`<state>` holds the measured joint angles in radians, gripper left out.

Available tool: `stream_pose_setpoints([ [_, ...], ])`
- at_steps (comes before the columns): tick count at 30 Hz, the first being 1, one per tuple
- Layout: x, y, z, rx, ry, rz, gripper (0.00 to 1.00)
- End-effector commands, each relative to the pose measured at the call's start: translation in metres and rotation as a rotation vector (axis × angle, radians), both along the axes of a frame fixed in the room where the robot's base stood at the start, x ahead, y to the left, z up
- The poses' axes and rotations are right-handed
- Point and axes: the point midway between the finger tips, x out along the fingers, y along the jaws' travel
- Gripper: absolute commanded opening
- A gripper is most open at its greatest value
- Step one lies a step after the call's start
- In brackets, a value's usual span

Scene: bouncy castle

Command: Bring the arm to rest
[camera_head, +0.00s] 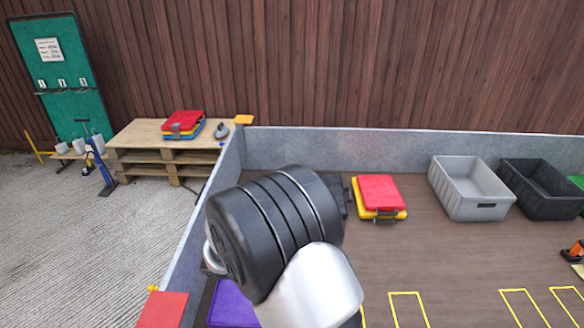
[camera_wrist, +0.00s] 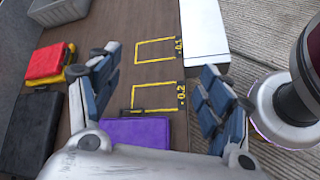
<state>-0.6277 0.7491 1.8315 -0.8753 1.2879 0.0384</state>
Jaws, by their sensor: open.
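My arm (camera_head: 290,240) rises from the bottom middle of the head view, with a black joint and a silver link in front of the truck-bed-like floor. The head view does not show my gripper's fingers. In the wrist view my gripper (camera_wrist: 160,95) is open, its blue-padded fingers wide apart with nothing between them. Below it are the brown floor and a purple flat case (camera_wrist: 135,131). The case also shows in the head view (camera_head: 232,305), partly hidden by my arm.
A red case on a yellow one (camera_head: 380,190), a grey crate (camera_head: 437,180) and a black crate (camera_head: 510,176) stand at the back. A low grey wall (camera_head: 350,138) edges the floor. Yellow outlines mark bare floor. A pallet stack (camera_head: 150,140) stands outside, left.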

Motion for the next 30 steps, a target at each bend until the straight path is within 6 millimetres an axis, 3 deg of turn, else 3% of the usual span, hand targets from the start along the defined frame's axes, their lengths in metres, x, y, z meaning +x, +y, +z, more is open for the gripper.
stream_pose_setpoints([
  [1, -0.007, -0.013, 0.022, 0.064, -0.029, -0.065, 0.72],
  [6, -0.04, -0.045, 0.074, 0.268, -0.114, -0.264, 0.72],
  [15, -0.114, -0.079, 0.139, 0.629, -0.322, -0.57, 0.72],
  [24, -0.18, -0.083, 0.173, 0.973, -0.596, -0.797, 0.72],
  [30, -0.201, -0.079, 0.18, 1.116, -0.727, -0.871, 0.72],
])
